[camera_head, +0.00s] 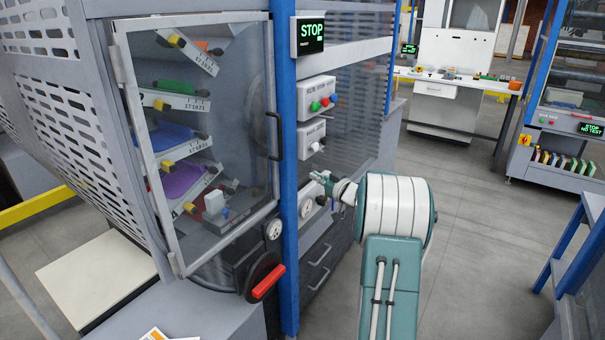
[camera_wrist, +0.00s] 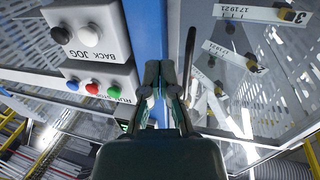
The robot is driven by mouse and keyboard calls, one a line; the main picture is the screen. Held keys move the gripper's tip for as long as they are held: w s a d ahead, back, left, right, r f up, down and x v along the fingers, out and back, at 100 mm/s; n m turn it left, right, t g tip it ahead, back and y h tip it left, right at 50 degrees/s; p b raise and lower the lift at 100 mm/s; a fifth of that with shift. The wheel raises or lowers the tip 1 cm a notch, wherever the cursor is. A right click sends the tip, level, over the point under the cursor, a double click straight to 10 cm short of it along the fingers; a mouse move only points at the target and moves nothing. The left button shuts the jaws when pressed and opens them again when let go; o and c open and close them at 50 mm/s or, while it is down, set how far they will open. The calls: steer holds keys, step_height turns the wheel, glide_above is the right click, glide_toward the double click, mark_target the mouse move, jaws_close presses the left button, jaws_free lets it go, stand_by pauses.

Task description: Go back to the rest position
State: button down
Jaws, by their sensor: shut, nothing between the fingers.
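My gripper (camera_head: 322,178) is at the end of my white and teal arm, in front of the blue post and lower button boxes of the machine in the head view. In the wrist view my gripper (camera_wrist: 161,72) is shut and empty, its dark fingers together in front of the blue post (camera_wrist: 146,30). Whether the fingertips touch anything cannot be told.
The stacker's clear door (camera_head: 205,130) is closed, with a handle (camera_head: 275,135) at its right edge. A red-handled switch (camera_head: 267,282) sits below. A STOP screen (camera_head: 310,35) hangs above. Open grey floor (camera_head: 480,250) lies right of my arm, bounded by a blue frame (camera_head: 570,240).

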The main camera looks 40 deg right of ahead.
steer(key=s+a+r+m+g+h, duration=0.25)
steer(key=a+r, duration=0.35)
steer(key=a, duration=0.3)
steer(key=s+a+r+m+g+h, duration=0.15)
steer(key=s+a+r+h, duration=0.35)
steer(key=a, duration=0.5)
steer(key=s+a+f+n+g+y, duration=0.1)
steer(key=s+a+f+g+y, duration=0.2)
steer(key=s+a, duration=0.7)
steer(key=s+a+f+n+g+y, duration=0.2)
steer(key=s+a+f+g, duration=0.3)
steer(key=s+a, duration=0.6)
steer(key=s+y, duration=0.1)
steer(key=s, duration=0.3)
steer(key=shift+s, duration=0.4)
